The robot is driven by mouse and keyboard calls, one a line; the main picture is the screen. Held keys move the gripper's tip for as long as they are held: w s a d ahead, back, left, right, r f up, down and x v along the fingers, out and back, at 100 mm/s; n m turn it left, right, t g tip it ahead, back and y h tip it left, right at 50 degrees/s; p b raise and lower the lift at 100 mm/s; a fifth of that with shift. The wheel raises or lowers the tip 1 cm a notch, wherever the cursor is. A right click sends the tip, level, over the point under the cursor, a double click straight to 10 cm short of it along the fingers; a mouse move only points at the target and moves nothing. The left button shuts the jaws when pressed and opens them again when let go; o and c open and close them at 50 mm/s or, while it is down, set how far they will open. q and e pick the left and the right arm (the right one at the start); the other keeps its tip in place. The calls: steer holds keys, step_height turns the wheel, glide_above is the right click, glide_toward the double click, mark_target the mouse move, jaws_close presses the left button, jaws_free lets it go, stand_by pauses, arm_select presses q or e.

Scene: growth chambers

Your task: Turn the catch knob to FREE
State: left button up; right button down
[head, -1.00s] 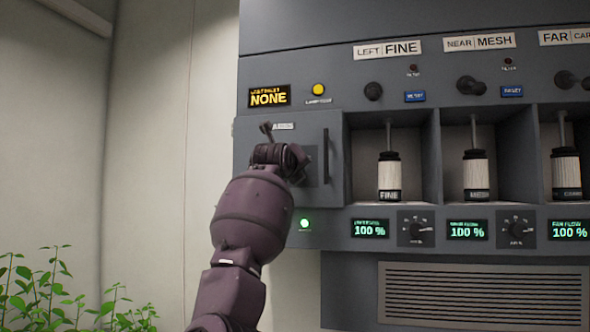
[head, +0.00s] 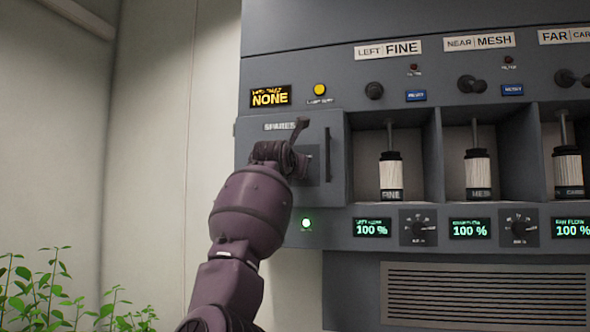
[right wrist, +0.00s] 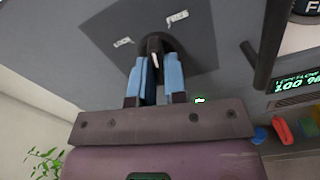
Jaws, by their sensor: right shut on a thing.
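The catch knob (right wrist: 154,44) shows in the right wrist view, dark with a pale mark, on a round base against a dark plate (right wrist: 105,25). My right gripper (right wrist: 156,66) has its blue fingers shut on the knob. Two small pale labels, one (right wrist: 122,42) left of the knob and one (right wrist: 177,17) above it, are too small to read. In the head view my right arm covers the knob on the SPARES door (head: 333,125). My left gripper is not in view.
The door's vertical handle bar (head: 327,155) is just right of my wrist. Open bays with FINE (head: 391,175) and MESH (head: 478,174) cartridges lie further right. An amber display (head: 270,97) above the door reads NONE. Green plants (head: 60,295) stand at lower left.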

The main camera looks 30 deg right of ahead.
steer(key=m, duration=0.5)
steer(key=shift+w+a+m+b, duration=0.1)
steer(key=shift+m+b, duration=0.2)
steer(key=shift+m, duration=0.1)
steer(key=shift+r+m, duration=0.1)
steer(key=shift+m, duration=0.2)
steer(key=c, duration=1.1)
jaws_free()
steer(key=shift+c, duration=0.2)
steer(key=shift+a, duration=0.15)
